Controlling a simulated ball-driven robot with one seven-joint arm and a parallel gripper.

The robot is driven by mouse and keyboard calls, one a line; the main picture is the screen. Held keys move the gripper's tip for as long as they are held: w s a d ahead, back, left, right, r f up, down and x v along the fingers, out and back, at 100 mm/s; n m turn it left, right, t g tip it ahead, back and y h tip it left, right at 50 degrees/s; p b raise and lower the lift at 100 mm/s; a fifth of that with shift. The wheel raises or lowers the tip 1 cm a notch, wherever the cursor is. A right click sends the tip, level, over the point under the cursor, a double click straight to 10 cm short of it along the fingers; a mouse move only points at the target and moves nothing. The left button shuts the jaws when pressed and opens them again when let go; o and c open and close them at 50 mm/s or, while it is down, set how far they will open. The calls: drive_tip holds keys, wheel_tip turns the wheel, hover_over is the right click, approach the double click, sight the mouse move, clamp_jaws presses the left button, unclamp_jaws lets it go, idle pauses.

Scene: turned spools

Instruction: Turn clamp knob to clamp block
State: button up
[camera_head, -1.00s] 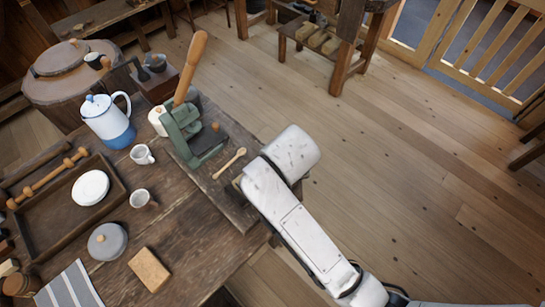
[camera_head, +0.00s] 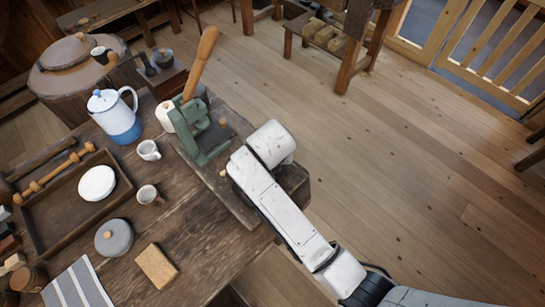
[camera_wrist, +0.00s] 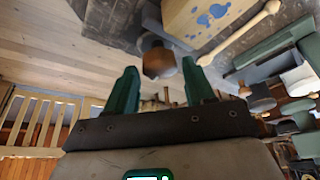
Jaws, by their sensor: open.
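In the wrist view, the clamp knob (camera_wrist: 158,62) is a brown faceted wooden knob on a grey shaft. It shows beyond and roughly between the fingertips, and I cannot tell whether they touch it. My gripper (camera_wrist: 160,82) has two green fingers spread apart, with nothing visibly gripped. A pale wooden block (camera_wrist: 208,18) with blue blotches lies just past the knob. Its contact with the clamp is not clear. In the head view my white arm reaches over the near right edge of the table and hides the gripper, knob and block.
A green press (camera_head: 203,130) with a long wooden handle stands close left of my arm. Floor to the right is open.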

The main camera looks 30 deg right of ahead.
drive_tip(key=shift+w+d+f, duration=0.15)
drive_tip(key=shift+w+f, duration=0.05)
drive_tip(key=shift+f, duration=0.35)
drive_tip(key=c, duration=0.8)
drive_tip(key=shift+o, duration=0.2)
